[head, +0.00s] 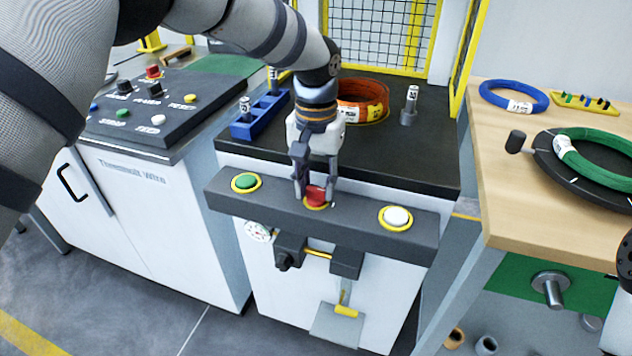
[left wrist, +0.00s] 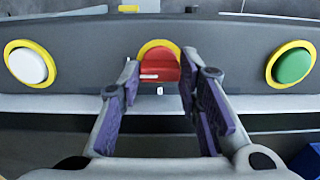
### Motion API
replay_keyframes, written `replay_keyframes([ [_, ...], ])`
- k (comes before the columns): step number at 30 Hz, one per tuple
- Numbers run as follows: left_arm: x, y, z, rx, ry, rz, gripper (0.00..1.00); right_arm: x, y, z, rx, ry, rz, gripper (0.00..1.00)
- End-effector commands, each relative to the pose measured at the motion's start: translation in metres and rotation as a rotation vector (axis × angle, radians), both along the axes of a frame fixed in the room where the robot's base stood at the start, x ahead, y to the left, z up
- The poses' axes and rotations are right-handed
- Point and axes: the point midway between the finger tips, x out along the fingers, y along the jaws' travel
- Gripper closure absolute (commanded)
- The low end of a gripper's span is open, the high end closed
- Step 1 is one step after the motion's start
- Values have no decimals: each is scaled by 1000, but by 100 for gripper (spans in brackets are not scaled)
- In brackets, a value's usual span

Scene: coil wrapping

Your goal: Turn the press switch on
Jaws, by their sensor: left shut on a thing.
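The press switch (head: 316,194) is a red knob in a yellow ring, in the middle of the dark grey panel bar (head: 350,216) on the press front. In the left wrist view the red knob (left wrist: 159,68) shows between the two fingers, with a small pale mark on its front edge. My left gripper (head: 314,196) comes down from above and is shut on the knob. The fingers (left wrist: 160,90) stand at its two sides in the wrist view and hide part of its edges. My right gripper is not in view.
A green button (head: 245,182) and a white button (head: 396,216) flank the switch. Behind on the black top are a blue rack (head: 258,122) and an orange coil (head: 364,102). A control desk (head: 150,110) stands left, a wooden table (head: 492,180) right.

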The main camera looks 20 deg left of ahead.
Motion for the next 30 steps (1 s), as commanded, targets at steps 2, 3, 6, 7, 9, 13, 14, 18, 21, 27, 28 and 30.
replay_keyframes([
  [2,0,0,-1,0,1,-12,96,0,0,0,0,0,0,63],
  [3,0,0,-1,0,1,-15,96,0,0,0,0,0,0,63],
  [6,0,0,-1,0,1,-22,96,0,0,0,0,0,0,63],
  [7,0,0,-1,0,1,-22,96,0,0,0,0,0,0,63],
  [9,0,0,-1,0,1,-23,96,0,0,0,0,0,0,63],
  [13,0,0,-1,0,1,-24,96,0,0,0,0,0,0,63],
  [14,0,0,-1,0,1,-24,96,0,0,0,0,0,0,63],
  [18,0,0,-1,0,2,-23,53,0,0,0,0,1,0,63],
  [21,0,0,-1,0,1,-23,48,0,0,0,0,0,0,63],
  [27,0,0,0,0,0,-22,48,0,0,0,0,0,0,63],
  [28,0,0,2,0,0,-21,48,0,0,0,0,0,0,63],
  [30,1,0,10,0,-2,-21,48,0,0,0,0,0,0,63],
])
